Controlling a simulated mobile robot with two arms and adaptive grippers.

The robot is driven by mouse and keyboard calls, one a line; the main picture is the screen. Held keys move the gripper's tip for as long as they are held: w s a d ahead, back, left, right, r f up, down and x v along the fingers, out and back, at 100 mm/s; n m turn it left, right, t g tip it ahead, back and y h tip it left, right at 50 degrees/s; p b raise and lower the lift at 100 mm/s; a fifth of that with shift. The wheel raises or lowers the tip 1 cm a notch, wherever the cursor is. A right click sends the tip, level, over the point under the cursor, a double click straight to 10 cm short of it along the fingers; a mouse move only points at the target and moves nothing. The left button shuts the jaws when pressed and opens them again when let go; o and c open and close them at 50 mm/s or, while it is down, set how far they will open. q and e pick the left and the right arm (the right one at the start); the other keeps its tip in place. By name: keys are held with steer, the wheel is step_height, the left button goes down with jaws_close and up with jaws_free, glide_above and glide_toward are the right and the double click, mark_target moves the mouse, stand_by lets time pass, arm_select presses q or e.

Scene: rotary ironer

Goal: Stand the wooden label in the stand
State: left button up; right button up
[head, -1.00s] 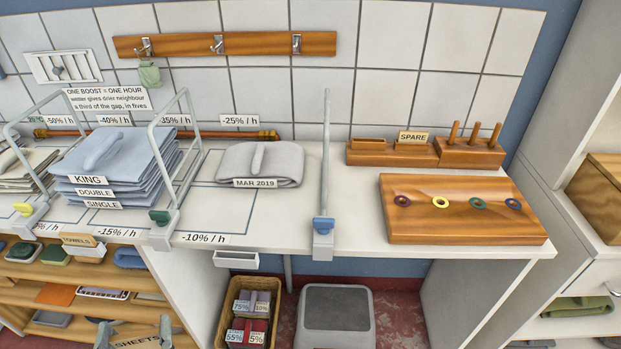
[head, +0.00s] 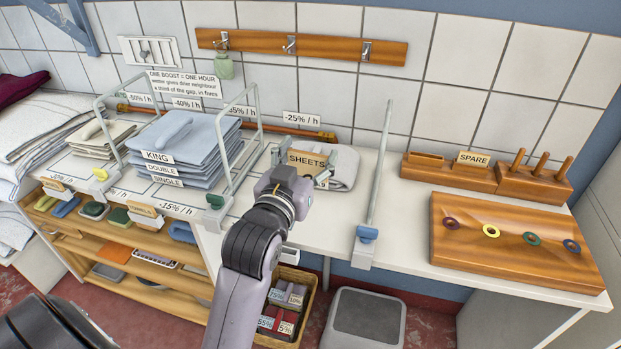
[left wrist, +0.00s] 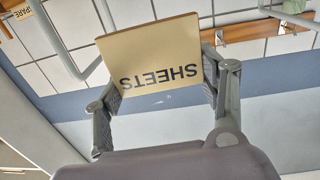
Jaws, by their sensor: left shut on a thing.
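The wooden label (head: 308,159) is a flat tan plate reading SHEETS. My left gripper (head: 303,170) is shut on it, one finger at each side edge, and holds it up in front of the grey folded cloth (head: 345,166) on the counter. In the left wrist view the label (left wrist: 160,66) appears upside down between the fingers (left wrist: 168,95). A long wooden stand (head: 428,169) at the counter's back right has a slot-like top at its left and bears a SPARE label (head: 473,158). Whether this is the task's stand I cannot tell. My right gripper is out of view.
A wooden board (head: 510,260) with several coloured rings lies on the right of the counter. A pegged block (head: 535,182) stands behind it. An upright metal frame (head: 380,180) with a blue clamp rises right of my gripper. Blue folded sheets (head: 185,150) are stacked left.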

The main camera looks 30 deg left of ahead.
arm_select(q)
step_height(320, 180, up, 4)
steer(key=w+a, duration=0.1)
steer(key=a, duration=0.1)
steer(key=shift+n+y, duration=0.3)
steer(key=shift+y, duration=0.3)
steer(key=shift+a+f+b, duration=0.1)
steer(key=shift+f+b, duration=1.3)
steer(key=shift+f, duration=8.3)
steer(key=shift+f, duration=0.1)
steer(key=o, duration=0.9)
